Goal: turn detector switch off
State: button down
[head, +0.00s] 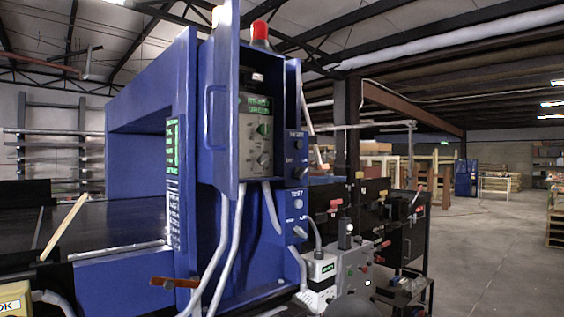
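The detector is a large blue arch-shaped machine (180,85) over a dark conveyor in the head view. Its blue cabinet (222,110) faces me with the door swung open. On the cabinet's right side sit a small blue box marked RESET (296,145) and a lower one marked TEST (297,205), each with a round button and small levers. I cannot tell which of these is the detector switch, or its position. I cannot make out my gripper in this view.
A red beacon (260,31) tops the cabinet. Grey cables (231,235) hang in front of it. Grey control boxes (356,268) and dark panels with red-handled levers (373,212) stand at its lower right. The concrete floor (495,235) at the right is open.

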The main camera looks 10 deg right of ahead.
aim_at(298, 173)
jog(key=u, duration=0.05)
jog(key=k, duration=0.65)
jog(key=z, duration=0.8)
jog(key=i, duration=1.75)
jog(key=u, duration=0.55)
